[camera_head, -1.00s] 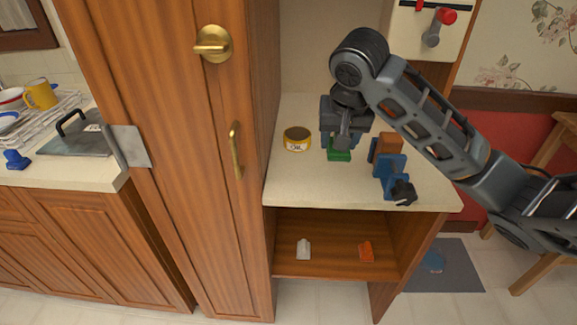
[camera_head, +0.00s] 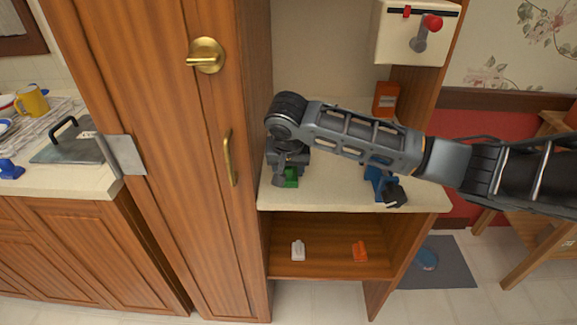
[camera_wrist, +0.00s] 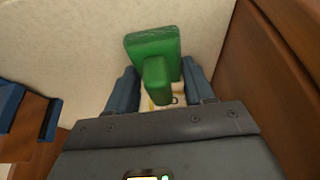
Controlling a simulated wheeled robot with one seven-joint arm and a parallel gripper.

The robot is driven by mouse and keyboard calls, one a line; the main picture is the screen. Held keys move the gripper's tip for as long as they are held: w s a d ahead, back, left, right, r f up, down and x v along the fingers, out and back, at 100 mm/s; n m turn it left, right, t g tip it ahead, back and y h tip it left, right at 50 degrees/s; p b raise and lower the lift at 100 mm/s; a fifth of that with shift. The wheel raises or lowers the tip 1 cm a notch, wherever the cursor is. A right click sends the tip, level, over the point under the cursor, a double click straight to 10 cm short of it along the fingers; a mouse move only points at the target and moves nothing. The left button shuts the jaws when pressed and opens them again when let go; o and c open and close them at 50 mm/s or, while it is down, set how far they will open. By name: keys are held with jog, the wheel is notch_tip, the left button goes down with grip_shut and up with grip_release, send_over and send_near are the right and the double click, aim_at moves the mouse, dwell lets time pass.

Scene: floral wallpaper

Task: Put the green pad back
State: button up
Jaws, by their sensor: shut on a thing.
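The green pad (camera_head: 291,178) is a small green block with a raised grip, at the left end of the pale counter in the cupboard bay. My gripper (camera_head: 288,172) is shut on it, pointing down beside the tall wooden cabinet. In the wrist view the green pad (camera_wrist: 152,48) sits between the two blue-grey fingers (camera_wrist: 160,88), its grip toward the camera. I cannot tell whether it touches the counter. A bit of a yellow-and-white labelled thing (camera_wrist: 162,101) shows behind the grip in the wrist view; my arm hides that area in the head view.
The wooden cabinet (camera_head: 232,110) stands close on the left. A blue tool with a black knob (camera_head: 378,183) is at the counter's right front. An orange box (camera_head: 385,98) stands behind my arm.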

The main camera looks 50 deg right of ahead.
jog(key=shift+f, duration=0.2)
jog(key=o, duration=1)
jog(key=shift+r, duration=0.1)
jog(key=v, duration=1.2)
